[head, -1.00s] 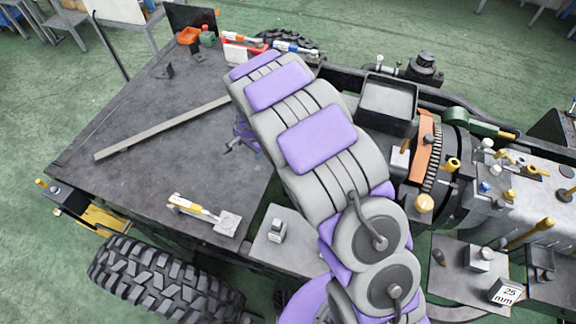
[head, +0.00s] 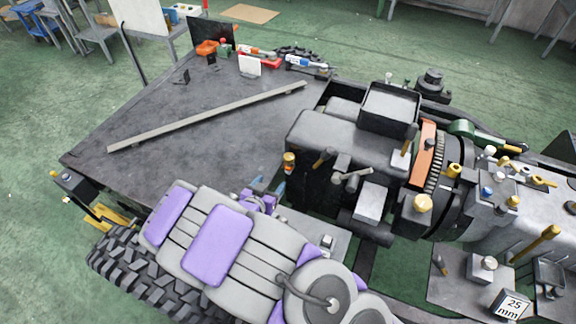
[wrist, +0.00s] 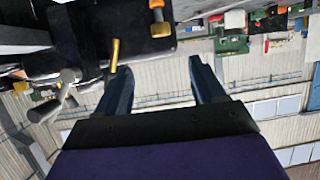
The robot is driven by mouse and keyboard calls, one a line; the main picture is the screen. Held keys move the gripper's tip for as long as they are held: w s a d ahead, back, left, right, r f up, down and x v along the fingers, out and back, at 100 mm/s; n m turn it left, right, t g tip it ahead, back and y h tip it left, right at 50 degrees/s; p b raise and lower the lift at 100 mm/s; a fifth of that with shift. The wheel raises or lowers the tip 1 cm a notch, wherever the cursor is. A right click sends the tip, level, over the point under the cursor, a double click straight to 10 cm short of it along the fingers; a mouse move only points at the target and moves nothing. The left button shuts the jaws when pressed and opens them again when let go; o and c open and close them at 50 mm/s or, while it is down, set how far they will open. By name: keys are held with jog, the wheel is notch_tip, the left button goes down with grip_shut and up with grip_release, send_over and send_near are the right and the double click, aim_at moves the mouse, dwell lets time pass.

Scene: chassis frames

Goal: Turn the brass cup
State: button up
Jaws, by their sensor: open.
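Several brass-coloured fittings show, and I cannot tell for certain which is the brass cup. In the head view, one small brass cup-like fitting (head: 289,160) stands at the left end of the dark engine block, just above my gripper (head: 280,188). In the wrist view, a brass fitting (wrist: 159,22) sits on a dark block at the top, and a brass rod (wrist: 115,58) shows near the left fingertip. My gripper (wrist: 160,75) is open, with nothing between its fingers. Much of it is hidden in the head view by my arm.
The dark block (head: 345,140) carries handles and levers. A grey T-shaped handle (wrist: 62,95) is left of my fingers in the wrist view. A long bar (head: 210,117) lies on the dark deck (head: 150,110). More brass knobs (head: 422,203) are at right. A tyre (head: 130,265) is lower left.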

aim_at(286, 161)
jog(key=b+x, duration=0.1)
jog(key=x, duration=0.6)
jog(key=b+x, duration=0.2)
jog(key=x, duration=0.6)
jog(key=shift+a+f, duration=0.1)
jog(key=shift+f, duration=0.15)
jog(key=shift+w+f, duration=0.2)
jog(key=shift+w, duration=0.6)
jog(key=shift+c, duration=0.3)
jog(key=c, duration=1)
jog(key=shift+s+m+h+p, duration=0.1)
jog(key=shift+m+h+p, duration=0.2)
jog(key=shift+p, duration=0.65)
